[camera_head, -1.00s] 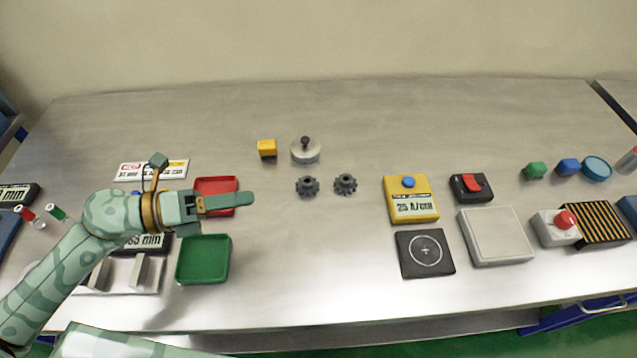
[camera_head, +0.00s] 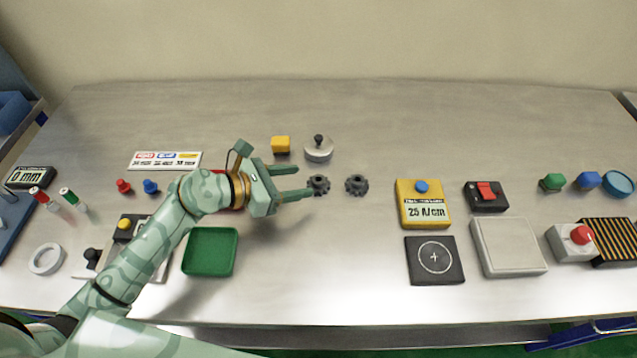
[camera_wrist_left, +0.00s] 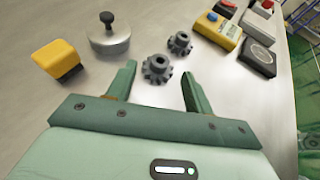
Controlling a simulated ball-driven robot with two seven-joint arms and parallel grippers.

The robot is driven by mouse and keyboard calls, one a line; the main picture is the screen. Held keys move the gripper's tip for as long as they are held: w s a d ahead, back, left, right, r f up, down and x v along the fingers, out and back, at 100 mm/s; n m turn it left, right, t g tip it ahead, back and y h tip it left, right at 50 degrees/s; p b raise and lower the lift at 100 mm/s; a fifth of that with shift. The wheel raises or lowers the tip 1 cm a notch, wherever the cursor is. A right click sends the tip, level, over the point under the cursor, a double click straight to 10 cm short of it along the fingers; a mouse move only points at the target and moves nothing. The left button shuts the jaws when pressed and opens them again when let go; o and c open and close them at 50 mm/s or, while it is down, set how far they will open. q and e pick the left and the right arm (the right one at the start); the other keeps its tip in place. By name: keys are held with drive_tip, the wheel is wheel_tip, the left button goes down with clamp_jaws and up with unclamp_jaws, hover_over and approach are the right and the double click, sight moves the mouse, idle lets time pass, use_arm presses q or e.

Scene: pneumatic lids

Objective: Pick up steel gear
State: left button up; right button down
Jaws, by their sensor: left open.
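Two dark grey toothed gears lie side by side on the steel table. The left gear (camera_head: 319,185) is just beyond my left gripper's fingertips; the right gear (camera_head: 356,185) is a little farther right. In the left wrist view the nearer gear (camera_wrist_left: 157,68) lies ahead of the gap between the fingers, and the other gear (camera_wrist_left: 180,43) is behind it. My left gripper (camera_head: 306,181) is open and empty, reaching in from the left above the table. Which gear is steel I cannot tell for certain. My right gripper is not in view.
A silver knobbed weight (camera_head: 318,150) and a yellow block (camera_head: 281,144) stand just behind the gears. A green tray (camera_head: 211,272) is at the front left. A yellow meter box (camera_head: 423,217) is to the right. The table in front of the gears is clear.

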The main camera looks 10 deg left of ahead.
sight(316, 180)
use_arm(q)
drive_tip(key=x, duration=0.2)
drive_tip(key=b+x, duration=0.1)
drive_tip(key=x, duration=0.2)
drive_tip(key=shift+f, duration=0.25)
drive_tip(key=shift+s, duration=0.1)
drive_tip(key=c, duration=0.8)
drive_tip(key=shift+o, duration=0.2)
drive_tip(key=shift+r, duration=0.1)
